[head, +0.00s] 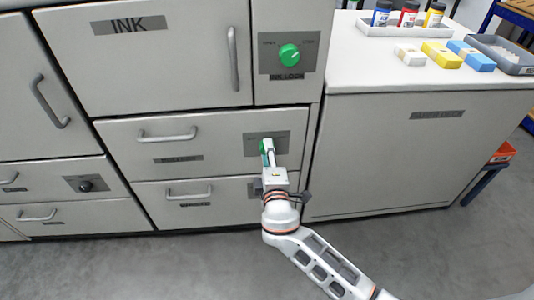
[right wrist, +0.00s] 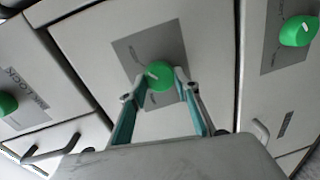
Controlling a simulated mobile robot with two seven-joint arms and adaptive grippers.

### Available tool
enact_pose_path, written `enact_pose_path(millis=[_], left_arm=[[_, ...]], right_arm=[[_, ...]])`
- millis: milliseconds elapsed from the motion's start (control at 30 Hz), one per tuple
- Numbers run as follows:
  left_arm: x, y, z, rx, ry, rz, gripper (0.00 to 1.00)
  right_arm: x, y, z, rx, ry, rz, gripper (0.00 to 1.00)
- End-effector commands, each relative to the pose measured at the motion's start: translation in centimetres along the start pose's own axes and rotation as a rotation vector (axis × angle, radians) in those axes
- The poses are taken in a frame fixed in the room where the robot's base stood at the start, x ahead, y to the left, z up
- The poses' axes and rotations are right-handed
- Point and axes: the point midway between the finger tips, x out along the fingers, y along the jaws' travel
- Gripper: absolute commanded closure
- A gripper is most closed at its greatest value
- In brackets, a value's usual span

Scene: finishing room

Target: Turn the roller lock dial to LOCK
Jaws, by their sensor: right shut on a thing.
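A green dial (right wrist: 160,75) sits on a grey plate (head: 284,143) at the right end of the upper of two wide drawers under the INK door. My right gripper (head: 267,150) is shut on this dial, with one finger on each side of it in the right wrist view (right wrist: 160,92). In the head view the gripper hides most of the dial. A short white mark shows on the dial, but the plate's lettering is too small to read, so I cannot tell its setting. My left gripper is not in view.
The ink lock dial (head: 289,54), also green, is above. Another green dial (right wrist: 298,31) is at the right in the right wrist view. A white counter (head: 385,75) at the right bears bottles, coloured blocks and a grey tray (head: 500,54). The floor in front is clear.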

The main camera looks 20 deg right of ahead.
Motion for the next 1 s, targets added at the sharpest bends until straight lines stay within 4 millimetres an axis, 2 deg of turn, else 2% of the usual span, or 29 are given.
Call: enact_pose_path(millis=[300, 333, 400, 767, 867, 1000], left_arm=[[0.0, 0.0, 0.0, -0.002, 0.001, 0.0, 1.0], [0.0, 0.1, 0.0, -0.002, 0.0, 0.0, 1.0], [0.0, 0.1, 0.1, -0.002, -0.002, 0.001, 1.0], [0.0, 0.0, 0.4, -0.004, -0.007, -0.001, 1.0], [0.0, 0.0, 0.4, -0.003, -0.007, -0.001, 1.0], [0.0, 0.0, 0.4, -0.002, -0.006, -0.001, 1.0]], right_arm=[[0.0, 0.0, 0.0, 0.004, 0.0, 0.0, 0.9], [0.0, 0.0, 0.0, 0.004, 0.0, 0.0, 0.66], [0.0, 0.0, 0.0, 0.004, 0.0, 0.0, 0.52], [-0.2, 0.0, 0.0, 0.002, 0.001, 0.0, 0.52], [-0.9, 0.0, -0.1, 0.003, 0.002, -0.001, 0.52], [-3.2, -0.1, 0.0, 0.004, 0.001, -0.002, 0.52]])
